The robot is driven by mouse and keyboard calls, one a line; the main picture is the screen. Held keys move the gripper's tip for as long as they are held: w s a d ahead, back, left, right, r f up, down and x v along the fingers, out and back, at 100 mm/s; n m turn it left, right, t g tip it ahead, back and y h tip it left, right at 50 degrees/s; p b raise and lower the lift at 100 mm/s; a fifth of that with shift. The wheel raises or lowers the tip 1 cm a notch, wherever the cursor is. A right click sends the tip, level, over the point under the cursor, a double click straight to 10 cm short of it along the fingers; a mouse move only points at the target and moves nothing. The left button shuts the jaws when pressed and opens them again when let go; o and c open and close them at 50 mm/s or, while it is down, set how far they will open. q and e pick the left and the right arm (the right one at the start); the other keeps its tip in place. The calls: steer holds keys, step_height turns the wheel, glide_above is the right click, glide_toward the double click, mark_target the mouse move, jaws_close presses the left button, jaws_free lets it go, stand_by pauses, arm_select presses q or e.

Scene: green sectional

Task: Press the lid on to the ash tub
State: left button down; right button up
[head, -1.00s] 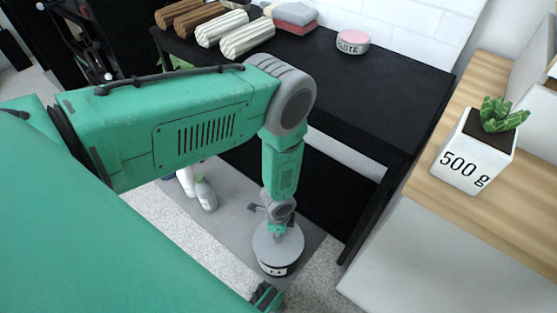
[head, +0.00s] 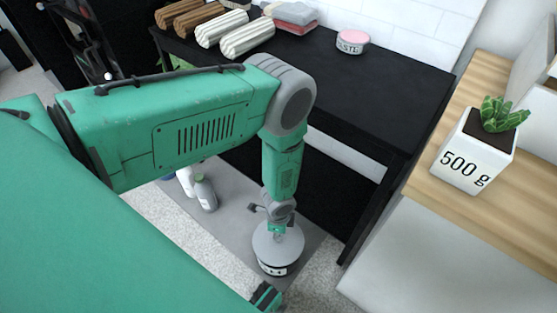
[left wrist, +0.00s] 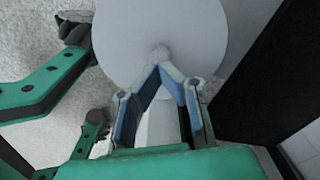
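The lid (head: 278,241) is a round pale grey disc with a small knob and lies on top of the ash tub (head: 273,270). Only a dark-and-white label band of the tub shows below the lid's front edge. Whether the lid is fully seated I cannot tell. My left gripper (head: 277,232) points down over the lid's middle. In the left wrist view, the gripper's fingers (left wrist: 160,66) come together at the knob of the lid (left wrist: 190,35) and are shut on it. My right gripper is not in view.
The tub stands on a grey mat (head: 233,212) beside the black table (head: 360,95). A grey bottle (head: 206,194) stands on the mat, left of my arm. A pink-topped tin (head: 352,41) and rolled towels (head: 246,40) are on the table. A potted plant (head: 477,150) stands on the wooden counter at right.

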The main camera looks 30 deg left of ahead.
arm_select(q)
steer(key=shift+f+b, duration=1.15)
steer(key=shift+f, duration=0.1)
stand_by(0.4)
steer(key=shift+r, duration=0.15)
stand_by(0.6)
steer(key=shift+r+p, duration=1.25)
steer(key=shift+r, duration=0.15)
steer(key=s+a+r+n, duration=0.2)
steer(key=s+r+n, duration=0.4)
steer(key=s+r, duration=0.3)
steer(key=s+a+r+n, duration=0.3)
steer(key=s+r+n, duration=0.4)
steer(key=r, duration=0.4)
step_height(320, 180, up, 12)
steer(key=s+p, duration=0.1)
steer(key=p, duration=1.1)
steer(key=shift+d+m+t, duration=0.2)
steer(key=shift+m+t, duration=0.1)
steer(key=shift+m, duration=0.1)
